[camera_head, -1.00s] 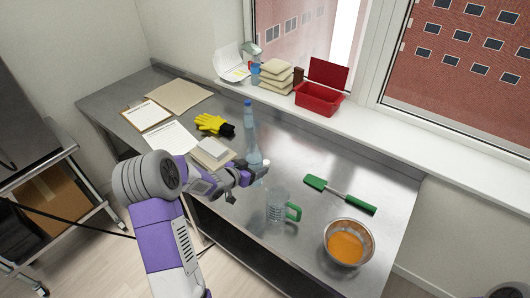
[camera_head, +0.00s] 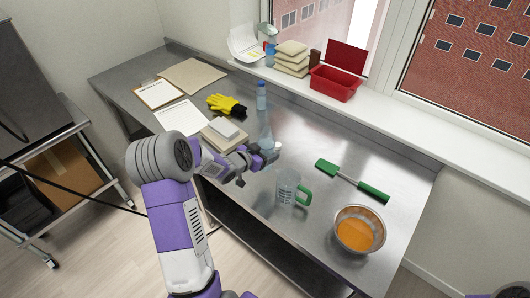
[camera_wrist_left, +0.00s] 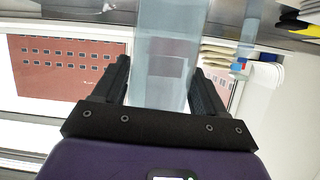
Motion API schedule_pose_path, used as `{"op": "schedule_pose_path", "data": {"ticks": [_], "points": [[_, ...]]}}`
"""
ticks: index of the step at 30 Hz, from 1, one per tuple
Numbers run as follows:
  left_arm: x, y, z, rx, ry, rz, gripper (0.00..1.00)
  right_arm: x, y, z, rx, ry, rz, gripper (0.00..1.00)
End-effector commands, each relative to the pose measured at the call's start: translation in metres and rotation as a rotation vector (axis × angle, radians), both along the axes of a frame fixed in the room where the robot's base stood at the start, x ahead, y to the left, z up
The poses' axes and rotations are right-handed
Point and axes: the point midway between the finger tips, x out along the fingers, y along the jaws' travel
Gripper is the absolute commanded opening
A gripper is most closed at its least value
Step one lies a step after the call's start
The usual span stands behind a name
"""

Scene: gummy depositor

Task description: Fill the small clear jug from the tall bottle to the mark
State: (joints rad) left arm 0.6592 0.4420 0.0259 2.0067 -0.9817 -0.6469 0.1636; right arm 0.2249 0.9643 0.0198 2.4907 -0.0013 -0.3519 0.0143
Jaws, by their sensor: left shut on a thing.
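The tall bottle (camera_head: 266,130) is clear and bluish and stands upright on the steel bench. A blue-capped clear bottle top (camera_head: 261,98) shows above it; I cannot tell whether it is the same bottle. My left gripper (camera_head: 264,157) is shut on the tall bottle low down. In the left wrist view the bottle (camera_wrist_left: 165,60) fills the gap between the two black fingers. The small clear jug (camera_head: 287,188) stands upright to the right and nearer, with a green handle and printed marks on its side. It looks empty. My right gripper is out of view.
A metal bowl of orange liquid (camera_head: 358,230) and a green spatula (camera_head: 352,180) lie right of the jug. Yellow gloves (camera_head: 226,104), papers (camera_head: 180,116) and a white block (camera_head: 222,128) lie left. A red box (camera_head: 333,84) sits on the sill.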

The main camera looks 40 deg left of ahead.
Motion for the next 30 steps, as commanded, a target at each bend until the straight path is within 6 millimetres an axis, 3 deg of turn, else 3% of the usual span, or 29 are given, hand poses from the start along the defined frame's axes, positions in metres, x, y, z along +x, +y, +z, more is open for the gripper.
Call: {"op": "schedule_pose_path", "data": {"ticks": [30], "points": [[0.001, 0.001, -0.042, 0.077, -0.006, -0.001, 0.09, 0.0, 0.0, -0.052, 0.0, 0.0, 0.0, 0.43]]}}
